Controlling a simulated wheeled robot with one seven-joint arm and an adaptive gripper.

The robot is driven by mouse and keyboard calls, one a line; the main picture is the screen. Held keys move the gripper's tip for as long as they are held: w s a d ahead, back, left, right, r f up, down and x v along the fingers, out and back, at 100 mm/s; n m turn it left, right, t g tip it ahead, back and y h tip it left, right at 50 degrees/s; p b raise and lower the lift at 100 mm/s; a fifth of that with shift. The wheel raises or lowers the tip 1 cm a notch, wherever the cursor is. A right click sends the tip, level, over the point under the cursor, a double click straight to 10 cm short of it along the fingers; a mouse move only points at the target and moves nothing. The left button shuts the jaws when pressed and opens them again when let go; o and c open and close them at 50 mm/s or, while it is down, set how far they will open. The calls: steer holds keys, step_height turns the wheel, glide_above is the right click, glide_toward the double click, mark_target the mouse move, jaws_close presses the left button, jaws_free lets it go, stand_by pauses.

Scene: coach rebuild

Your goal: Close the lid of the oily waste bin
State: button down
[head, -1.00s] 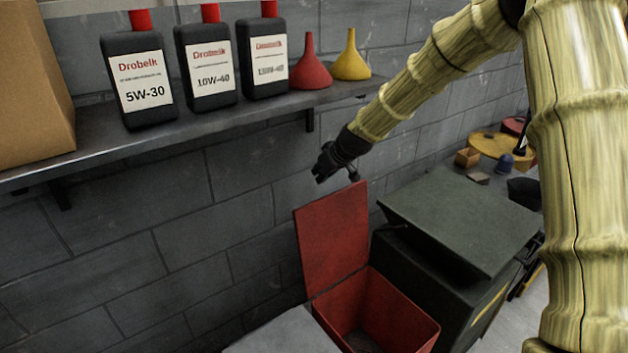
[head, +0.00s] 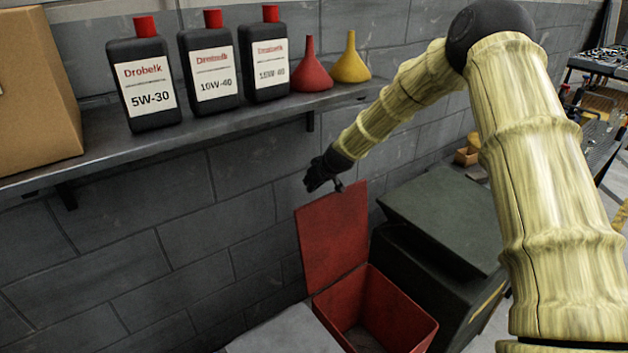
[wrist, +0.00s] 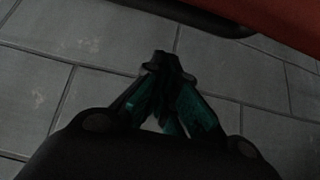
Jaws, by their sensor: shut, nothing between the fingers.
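The oily waste bin (head: 405,312) is a red open-topped box low in the head view. Its red lid (head: 331,238) stands up, nearly upright, along the bin's wall side, so the bin is open. My gripper (head: 312,184) is just above and left of the lid's top edge, near the grey block wall. The gripper (wrist: 160,62) is shut and empty in the wrist view, its fingertips together. A red surface, probably the lid (wrist: 290,25), fills the top right corner there. I cannot tell whether the gripper touches the lid.
A dark green cabinet (head: 440,215) stands right of the bin. A light grey surface (head: 285,335) is left of it. A wall shelf (head: 200,135) above holds black oil bottles (head: 212,75), a red funnel (head: 311,72), a yellow funnel (head: 350,65) and a cardboard box (head: 35,100).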

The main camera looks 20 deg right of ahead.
steer(key=shift+s+d+f+p, duration=0.1)
steer(key=shift+s+d+p, duration=0.15)
steer(key=shift+s, duration=0.35)
steer(key=shift+s+d+r+p, duration=0.1)
steer(key=shift+s+d+p, duration=0.15)
steer(key=shift+s, duration=0.4)
steer(key=shift+s+d+f+p, duration=0.15)
steer(key=shift+s+p, duration=0.1)
steer(key=shift+s, duration=0.35)
steer(key=shift+s, duration=0.1)
